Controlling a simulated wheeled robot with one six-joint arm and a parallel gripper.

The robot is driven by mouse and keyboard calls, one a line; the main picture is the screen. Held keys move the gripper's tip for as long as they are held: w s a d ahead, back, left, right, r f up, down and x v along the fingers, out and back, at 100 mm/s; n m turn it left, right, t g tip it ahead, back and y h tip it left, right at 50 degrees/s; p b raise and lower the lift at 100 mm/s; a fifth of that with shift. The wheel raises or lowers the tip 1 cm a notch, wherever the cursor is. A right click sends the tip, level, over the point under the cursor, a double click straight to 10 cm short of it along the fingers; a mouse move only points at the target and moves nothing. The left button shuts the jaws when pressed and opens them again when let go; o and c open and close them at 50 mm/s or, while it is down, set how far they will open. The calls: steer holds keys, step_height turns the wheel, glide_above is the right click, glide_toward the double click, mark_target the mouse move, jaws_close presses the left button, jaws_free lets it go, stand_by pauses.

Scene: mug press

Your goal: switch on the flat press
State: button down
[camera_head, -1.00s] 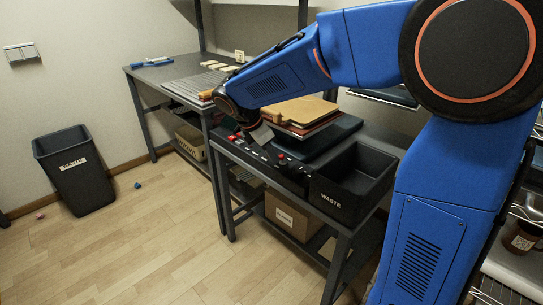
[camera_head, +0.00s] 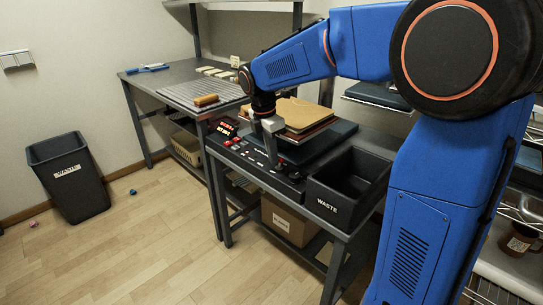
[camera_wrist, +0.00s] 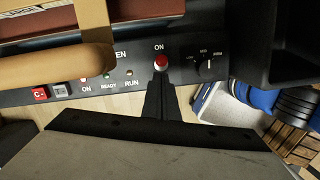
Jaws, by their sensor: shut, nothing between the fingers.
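The flat press (camera_head: 325,135) stands on the grey table, with a tan board on top and a black control panel (camera_head: 262,172) along its front. My gripper (camera_head: 276,162) is shut and empty, pointing down at the panel. In the wrist view my gripper (camera_wrist: 159,82) has its fingertips right at the lower edge of the red button; I cannot tell whether they touch it. A red-lit display (camera_head: 222,131) shows at the panel's left end.
The black waste bin (camera_head: 345,185) stands right of the panel. Small indicator lamps labelled ON, READY and RUN are on the panel.

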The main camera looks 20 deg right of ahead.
steer(key=shift+r, duration=0.1)
steer(key=shift+r, duration=0.7)
steer(key=shift+a, duration=0.1)
steer(key=shift+a+r, duration=0.1)
steer(key=shift+a, duration=0.2)
step_height(320, 180, up, 11)
steer(key=a, duration=0.2)
steer(key=shift+a, duration=0.25)
